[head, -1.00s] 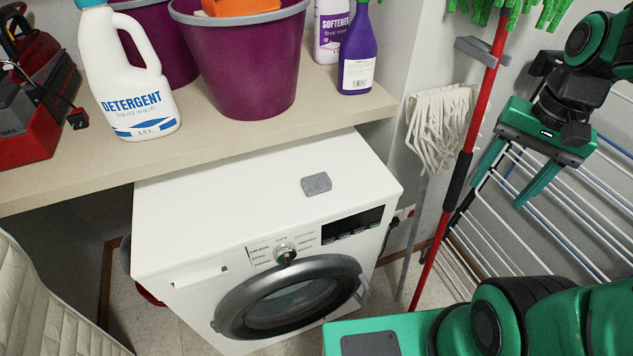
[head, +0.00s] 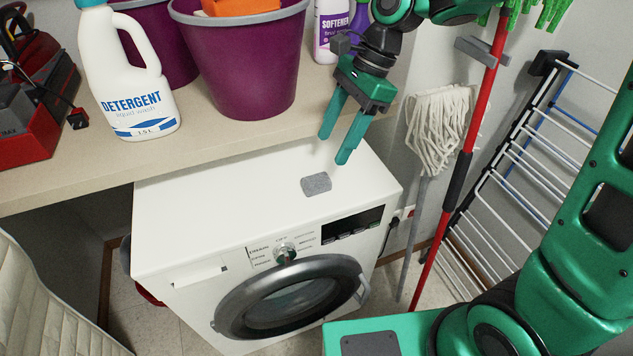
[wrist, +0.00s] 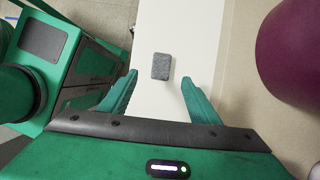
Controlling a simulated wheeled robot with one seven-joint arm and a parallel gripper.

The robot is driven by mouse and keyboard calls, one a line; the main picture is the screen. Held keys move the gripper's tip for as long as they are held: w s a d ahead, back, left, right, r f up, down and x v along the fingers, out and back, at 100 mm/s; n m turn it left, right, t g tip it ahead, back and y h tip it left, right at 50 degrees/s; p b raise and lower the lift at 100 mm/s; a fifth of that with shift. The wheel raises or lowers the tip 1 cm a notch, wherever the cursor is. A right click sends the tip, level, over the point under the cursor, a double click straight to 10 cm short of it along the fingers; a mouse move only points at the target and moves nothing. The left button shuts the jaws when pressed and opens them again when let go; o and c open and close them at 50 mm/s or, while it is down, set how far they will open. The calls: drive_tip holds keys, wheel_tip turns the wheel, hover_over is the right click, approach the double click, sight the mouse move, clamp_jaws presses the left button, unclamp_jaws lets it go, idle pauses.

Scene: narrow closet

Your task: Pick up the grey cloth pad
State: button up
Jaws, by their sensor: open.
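The grey cloth pad (head: 316,184) lies flat on the white top of the washing machine (head: 240,190), near its right side. It also shows in the wrist view (wrist: 161,66), lying beyond the fingertips and between their lines. My gripper (head: 335,147) is open and empty in the head view, above the back right of the machine top. It is apart from the pad, above and behind it. In the wrist view my two green fingers (wrist: 157,82) are spread wide with nothing between them.
A shelf (head: 230,128) runs behind and above the machine, holding a detergent bottle (head: 128,75), a purple bucket (head: 240,60) and a softener bottle (head: 331,30). A mop (head: 437,130), a red pole (head: 468,150) and a drying rack (head: 520,165) stand at the right. The machine top is otherwise clear.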

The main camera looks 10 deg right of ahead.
sight(315, 179)
drive_tip(key=x, duration=0.4)
drive_tip(key=shift+f, duration=0.4)
drive_tip(key=shift+w+x, duration=0.15)
drive_tip(key=shift+x, duration=1.15)
drive_tip(key=shift+w+x, duration=0.15)
drive_tip(key=shift+x, duration=1.15)
drive_tip(key=c, duration=1.2)
drive_tip(key=shift+r, duration=0.55)
wheel_tip(315, 179, up, 3)
drive_tip(key=shift+w+d+f, duration=0.1)
drive_tip(key=s+a+r, duration=0.7)
drive_tip(key=s+a, duration=0.1)
drive_tip(key=shift+s, duration=0.35)
